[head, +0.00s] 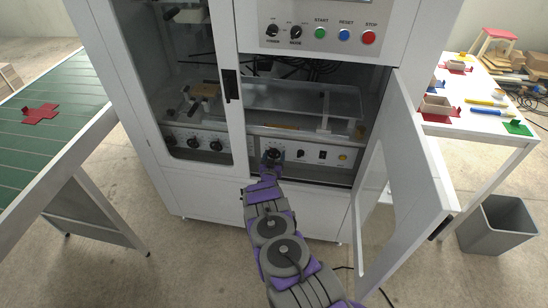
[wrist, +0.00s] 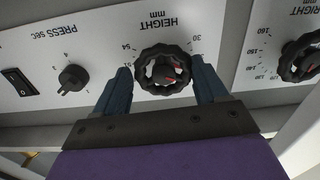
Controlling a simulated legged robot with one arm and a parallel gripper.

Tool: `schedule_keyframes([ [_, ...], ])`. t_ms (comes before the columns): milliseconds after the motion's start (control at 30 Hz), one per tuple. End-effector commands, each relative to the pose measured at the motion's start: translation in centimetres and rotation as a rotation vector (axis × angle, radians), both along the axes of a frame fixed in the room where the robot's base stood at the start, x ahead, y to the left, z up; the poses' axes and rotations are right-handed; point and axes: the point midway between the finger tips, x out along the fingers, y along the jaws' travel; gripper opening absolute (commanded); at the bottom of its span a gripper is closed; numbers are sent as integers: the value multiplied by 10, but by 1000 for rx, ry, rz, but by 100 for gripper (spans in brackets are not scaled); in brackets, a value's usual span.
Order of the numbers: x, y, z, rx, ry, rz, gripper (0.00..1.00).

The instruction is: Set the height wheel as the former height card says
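The black scalloped height wheel (wrist: 163,70) sits on the light panel under the upside-down label HEIGHT mm in the wrist view. A red mark shows at its hub, and numbers including 30, 51 and 54 stand around it. My gripper (wrist: 160,66) has its two dark fingers apart, one on each side of the wheel. I cannot tell whether they touch it. In the head view my gripper (head: 272,156) reaches the panel through the open door and largely covers the wheel. I cannot make out a height card in either view.
Another wheel marked RIGHT (wrist: 301,58) is beside it, with the PRESS sec knob (wrist: 73,77) and a rocker switch (wrist: 17,81) on the other side. The open cabinet door (head: 405,185) stands right of my arm. A grey bin (head: 497,226) is farther right.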

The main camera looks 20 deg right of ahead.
Motion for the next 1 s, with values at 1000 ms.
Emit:
schedule_keyframes([
  [1000, -2, -1, 2, 94, -66, -7, 32],
])
